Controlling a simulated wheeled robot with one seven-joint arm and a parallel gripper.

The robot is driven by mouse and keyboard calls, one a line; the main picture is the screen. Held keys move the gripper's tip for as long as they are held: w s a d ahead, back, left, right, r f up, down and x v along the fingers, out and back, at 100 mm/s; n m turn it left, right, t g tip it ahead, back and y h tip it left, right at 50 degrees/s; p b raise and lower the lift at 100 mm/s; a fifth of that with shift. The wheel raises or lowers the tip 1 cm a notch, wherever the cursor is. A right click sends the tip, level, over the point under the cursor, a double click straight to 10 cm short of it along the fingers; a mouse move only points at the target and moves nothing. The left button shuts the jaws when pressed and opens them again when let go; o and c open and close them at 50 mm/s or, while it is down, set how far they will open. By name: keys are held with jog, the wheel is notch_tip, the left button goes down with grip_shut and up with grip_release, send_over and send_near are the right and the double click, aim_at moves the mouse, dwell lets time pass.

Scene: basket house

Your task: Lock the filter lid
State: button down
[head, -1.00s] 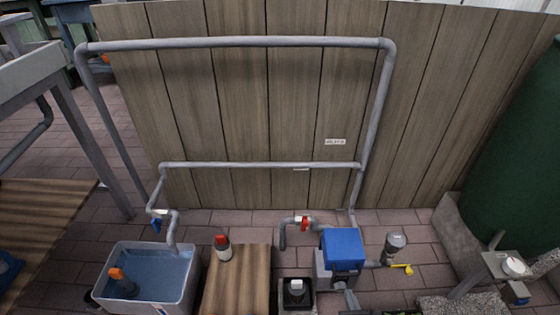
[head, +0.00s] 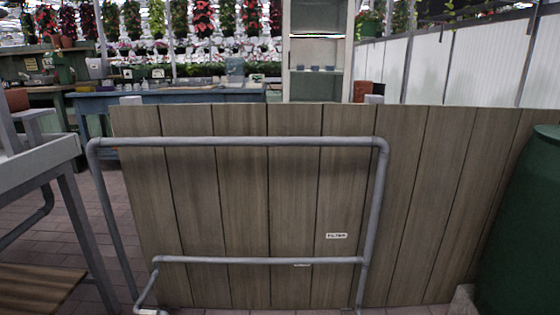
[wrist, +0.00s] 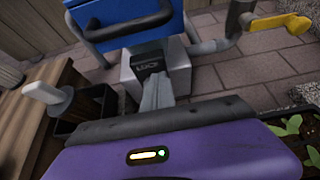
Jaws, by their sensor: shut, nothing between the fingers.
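In the wrist view the filter is a grey box (wrist: 178,72) with a blue lid (wrist: 120,22) on top. A dark bar runs across the lid's near side. A dark latch piece (wrist: 147,62) with pale lettering sits on the grey front below the lid. My gripper (wrist: 158,80) is shut and empty, its grey fingers pointing at the latch piece from just below. I cannot tell whether the tips touch it. The lid's top is cut off by the frame. In the head view the filter and my gripper are out of frame; a small white label (head: 337,236) is on the wooden wall.
A yellow valve handle (wrist: 278,22) on a grey pipe is right of the filter. A dark box (wrist: 92,108) with a white-topped item (wrist: 45,93) is on the left. Seedlings (wrist: 290,135) grow at right. Grey pipes (head: 240,142) front the wooden wall (head: 295,205).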

jog(key=shift+a+r, duration=0.1)
jog(key=shift+a, duration=0.5)
jog(key=shift+a, duration=0.35)
jog(key=shift+a+b, duration=0.3)
jog(key=shift+a, duration=0.1)
dwell(0.4)
jog(key=s, duration=0.6)
jog(key=shift+a+r+p, duration=0.15)
jog(key=shift+r+p, duration=0.1)
jog(key=shift+p, duration=0.2)
dwell(0.4)
